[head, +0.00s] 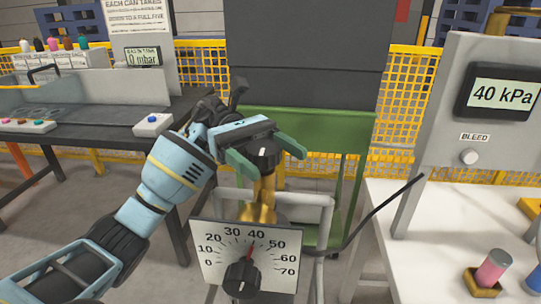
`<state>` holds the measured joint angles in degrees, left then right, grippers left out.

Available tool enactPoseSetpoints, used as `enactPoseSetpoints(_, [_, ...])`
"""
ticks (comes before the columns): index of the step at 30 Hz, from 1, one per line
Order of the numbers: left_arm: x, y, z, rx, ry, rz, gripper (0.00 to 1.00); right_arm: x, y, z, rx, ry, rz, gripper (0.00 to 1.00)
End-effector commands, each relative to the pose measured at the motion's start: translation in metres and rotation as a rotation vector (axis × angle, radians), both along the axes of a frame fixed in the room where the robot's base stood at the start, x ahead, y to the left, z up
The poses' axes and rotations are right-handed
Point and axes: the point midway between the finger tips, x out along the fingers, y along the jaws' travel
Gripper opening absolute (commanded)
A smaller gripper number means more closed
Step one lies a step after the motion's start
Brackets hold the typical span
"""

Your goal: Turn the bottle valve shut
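The bottle valve's black knob (264,153) has a white mark and sits on top of a brass valve body (262,200) in the middle of the head view. My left gripper (277,163) reaches over it from the left. Its two green fingers are spread, one on each side of the knob. They look open, with a gap on the right; I cannot tell whether the left finger touches. The bottle below is hidden behind a white dial plate (210,265), marked 0 to 70, with its own black knob (242,279) and a red pointer near 40. My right gripper is not in view.
A grey panel (440,140) on the right has a display (503,94) reading 40 kPa and a bleed knob (469,157). A grey pipe frame (318,205) surrounds the valve. A green cart (330,125) stands behind, and a dark bench (85,140) at left.

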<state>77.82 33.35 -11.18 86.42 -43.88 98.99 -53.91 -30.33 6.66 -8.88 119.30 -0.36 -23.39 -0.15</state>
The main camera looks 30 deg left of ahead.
Motion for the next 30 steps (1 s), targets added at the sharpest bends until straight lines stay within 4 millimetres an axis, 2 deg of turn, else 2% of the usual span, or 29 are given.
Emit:
enactPoseSetpoints(9, [0.002, 0.004, -0.001, 0.001, 0.001, 0.001, 0.71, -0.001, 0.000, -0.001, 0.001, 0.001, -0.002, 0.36])
enactPoseSetpoints(21, [0.022, 0.057, 0.000, 0.000, 0.000, 0.002, 0.71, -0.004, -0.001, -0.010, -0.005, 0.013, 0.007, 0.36])
enactPoseSetpoints(30, [0.027, 0.073, 0.000, 0.000, 0.001, 0.000, 0.71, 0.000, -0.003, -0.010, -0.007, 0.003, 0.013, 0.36])
